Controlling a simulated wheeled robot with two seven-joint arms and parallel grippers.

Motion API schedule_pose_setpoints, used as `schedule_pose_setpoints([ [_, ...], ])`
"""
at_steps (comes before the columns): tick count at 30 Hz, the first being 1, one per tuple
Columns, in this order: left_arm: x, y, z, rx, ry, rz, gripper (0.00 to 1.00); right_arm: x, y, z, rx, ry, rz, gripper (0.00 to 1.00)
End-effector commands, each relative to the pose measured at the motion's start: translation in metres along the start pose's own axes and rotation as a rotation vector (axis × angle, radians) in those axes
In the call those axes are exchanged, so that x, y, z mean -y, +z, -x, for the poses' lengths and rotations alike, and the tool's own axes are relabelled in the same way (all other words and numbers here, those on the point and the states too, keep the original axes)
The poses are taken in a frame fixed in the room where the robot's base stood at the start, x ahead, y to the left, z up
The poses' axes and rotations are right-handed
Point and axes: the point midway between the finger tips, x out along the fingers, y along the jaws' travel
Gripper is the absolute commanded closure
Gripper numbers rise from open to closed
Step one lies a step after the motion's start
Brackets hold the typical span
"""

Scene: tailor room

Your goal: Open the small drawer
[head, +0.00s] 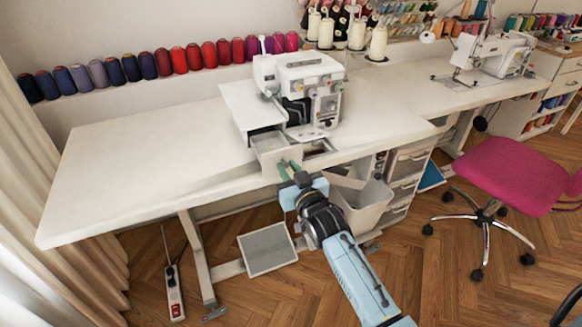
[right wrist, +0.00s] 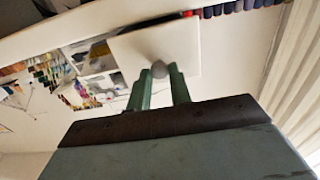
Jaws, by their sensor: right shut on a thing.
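The small drawer (head: 270,142) sits under the white sewing machine (head: 312,75) on the table and is pulled out towards me, with its inside showing from above. Its pale front panel (head: 270,167) is at the table's front edge and also fills the upper middle of the right wrist view (right wrist: 189,48). My right gripper (head: 290,168) is at this front panel, its green fingers shut on the round grey knob (right wrist: 159,70). The knob is hidden in the head view. My left gripper is not in view.
The white table (head: 130,165) is clear to the left of the machine. A white bin (head: 362,205) and a drawer cabinet (head: 408,165) stand below, beside my right arm. A pink chair (head: 503,168) is at the right. Thread spools (head: 180,60) line the back.

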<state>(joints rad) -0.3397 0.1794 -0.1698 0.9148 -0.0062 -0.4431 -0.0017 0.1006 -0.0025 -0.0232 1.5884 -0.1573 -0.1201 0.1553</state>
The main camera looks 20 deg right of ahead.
Motion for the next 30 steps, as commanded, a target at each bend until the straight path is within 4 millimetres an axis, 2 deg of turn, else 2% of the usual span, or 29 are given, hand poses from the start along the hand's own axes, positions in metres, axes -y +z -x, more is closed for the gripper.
schedule_pose_setpoints([
  [2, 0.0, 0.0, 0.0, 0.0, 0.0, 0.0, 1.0, 0.0, 0.002, 0.001, 0.005, 0.001, -0.001, 1.0],
  [3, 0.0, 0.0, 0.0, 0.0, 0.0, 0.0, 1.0, 0.0, 0.002, 0.001, 0.005, 0.001, -0.001, 0.78],
  [8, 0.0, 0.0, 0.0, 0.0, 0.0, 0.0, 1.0, 0.0, 0.001, 0.0, 0.003, 0.001, -0.001, 0.59],
  [16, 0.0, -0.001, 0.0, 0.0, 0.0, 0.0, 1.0, 0.0, 0.0, 0.001, 0.001, 0.0, -0.001, 0.59],
  [20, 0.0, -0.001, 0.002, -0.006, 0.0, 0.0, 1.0, 0.0, 0.001, 0.009, 0.003, 0.0, -0.001, 0.59],
  [23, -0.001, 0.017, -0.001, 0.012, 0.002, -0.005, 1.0, 0.0, 0.0, 0.023, 0.003, 0.001, -0.001, 0.59],
  [30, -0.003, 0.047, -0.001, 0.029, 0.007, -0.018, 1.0, 0.0, 0.0, 0.074, 0.005, 0.001, -0.002, 0.59],
])
